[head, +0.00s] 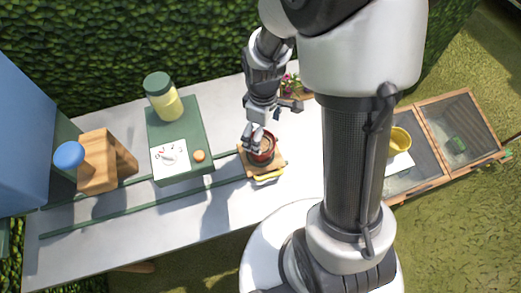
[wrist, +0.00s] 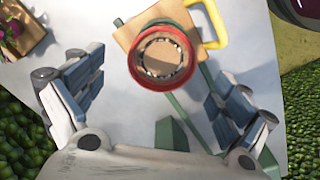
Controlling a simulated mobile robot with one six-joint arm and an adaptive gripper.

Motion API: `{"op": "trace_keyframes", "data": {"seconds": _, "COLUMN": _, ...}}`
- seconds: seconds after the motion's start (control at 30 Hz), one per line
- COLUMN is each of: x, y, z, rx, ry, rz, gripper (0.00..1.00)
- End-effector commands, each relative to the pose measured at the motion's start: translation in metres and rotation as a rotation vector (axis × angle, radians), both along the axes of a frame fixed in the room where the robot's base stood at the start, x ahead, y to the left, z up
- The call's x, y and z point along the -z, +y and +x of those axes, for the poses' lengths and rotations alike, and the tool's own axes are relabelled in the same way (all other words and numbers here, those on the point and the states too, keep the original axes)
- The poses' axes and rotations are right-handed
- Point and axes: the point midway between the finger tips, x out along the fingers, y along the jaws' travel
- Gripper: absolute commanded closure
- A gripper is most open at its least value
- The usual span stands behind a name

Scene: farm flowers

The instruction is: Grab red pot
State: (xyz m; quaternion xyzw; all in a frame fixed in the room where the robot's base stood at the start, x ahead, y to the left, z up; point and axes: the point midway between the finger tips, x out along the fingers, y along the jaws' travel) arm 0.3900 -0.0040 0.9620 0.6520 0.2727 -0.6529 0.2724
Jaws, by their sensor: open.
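The red pot (head: 264,151) stands on a small wooden board on the white table, partly hidden by my gripper in the head view. In the wrist view the red pot (wrist: 161,55) is seen from above, with a round red rim and a brown inside. My gripper (head: 272,122) is over the pot in the head view. In the wrist view my gripper (wrist: 158,100) is open, with one finger to the left and one to the right. The pot lies between and a little beyond the fingertips, and I see no contact.
The wooden board (wrist: 122,38) has a yellow handle (wrist: 215,20). A green box (head: 190,112) with a yellow jar (head: 163,100) stands to the left. A flower planter (head: 292,92) is behind my gripper. A wooden block (head: 103,160) stands at the far left. A yellow pot (head: 400,140) is at the right.

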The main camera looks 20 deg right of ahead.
Motion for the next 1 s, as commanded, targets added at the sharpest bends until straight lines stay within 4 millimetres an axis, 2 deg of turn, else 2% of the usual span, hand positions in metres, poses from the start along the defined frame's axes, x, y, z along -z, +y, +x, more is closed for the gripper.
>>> {"op": "trace_keyframes", "data": {"seconds": 0.27, "x": 0.018, "y": 0.001, "z": -0.001, "rx": 0.0, "ry": 0.001, "rz": 0.0, "gripper": 0.05}}
{"op": "trace_keyframes", "data": {"seconds": 0.57, "x": 0.06, "y": 0.002, "z": -0.004, "rx": 0.0, "ry": 0.001, "rz": 0.0, "gripper": 0.05}}
{"op": "trace_keyframes", "data": {"seconds": 0.8, "x": 0.06, "y": 0.002, "z": -0.003, "rx": 0.001, "ry": -0.001, "rz": 0.0, "gripper": 0.05}}
{"op": "trace_keyframes", "data": {"seconds": 1.0, "x": 0.06, "y": 0.002, "z": -0.003, "rx": 0.001, "ry": -0.001, "rz": 0.0, "gripper": 0.18}}
